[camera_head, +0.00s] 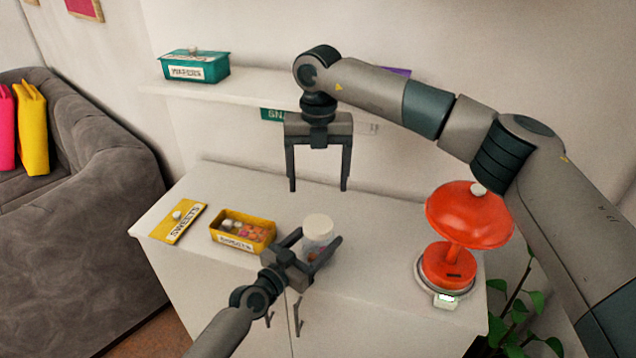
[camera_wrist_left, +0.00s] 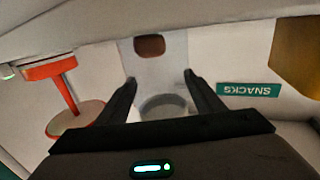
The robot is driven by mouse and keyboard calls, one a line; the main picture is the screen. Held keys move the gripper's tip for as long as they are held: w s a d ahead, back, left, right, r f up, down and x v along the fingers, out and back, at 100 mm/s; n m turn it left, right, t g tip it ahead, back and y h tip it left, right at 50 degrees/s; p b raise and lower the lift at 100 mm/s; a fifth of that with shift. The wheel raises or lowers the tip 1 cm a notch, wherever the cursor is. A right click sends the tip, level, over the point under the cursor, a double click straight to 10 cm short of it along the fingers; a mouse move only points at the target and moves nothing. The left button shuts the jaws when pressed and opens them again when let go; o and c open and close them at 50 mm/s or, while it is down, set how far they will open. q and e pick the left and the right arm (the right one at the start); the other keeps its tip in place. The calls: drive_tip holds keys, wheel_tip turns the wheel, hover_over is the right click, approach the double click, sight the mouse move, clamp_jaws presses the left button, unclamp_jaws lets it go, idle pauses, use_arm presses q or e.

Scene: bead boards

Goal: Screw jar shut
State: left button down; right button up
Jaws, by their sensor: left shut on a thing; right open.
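The jar (camera_head: 315,246) is clear with small coloured contents and stands upright near the front of the white cabinet top. A white lid (camera_head: 318,225) sits on its mouth; I cannot tell how tightly. My left gripper (camera_head: 318,248) is shut on the jar's side, its fingers around the body below the lid. In the left wrist view, my left gripper's fingers (camera_wrist_left: 160,80) flank a pale round shape, probably part of the jar (camera_wrist_left: 163,105). My right gripper (camera_head: 318,190) is open and empty, pointing down above and behind the jar.
A yellow box (camera_head: 243,242) with small items and a yellow SWEETS lid (camera_head: 178,222) lie left of the jar. A red dome-topped stand (camera_head: 468,215) is at right. A teal box (camera_head: 195,67) sits on the wall shelf (camera_head: 262,85). The cabinet top behind the jar is clear.

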use_arm(q)
drive_tip(key=shift+c, duration=2.2)
unclamp_jaws()
drive_tip(key=b+v, duration=0.3)
drive_tip(key=v, duration=1.4)
drive_tip(key=shift+s, duration=0.25)
drive_tip(key=shift+a, duration=0.1)
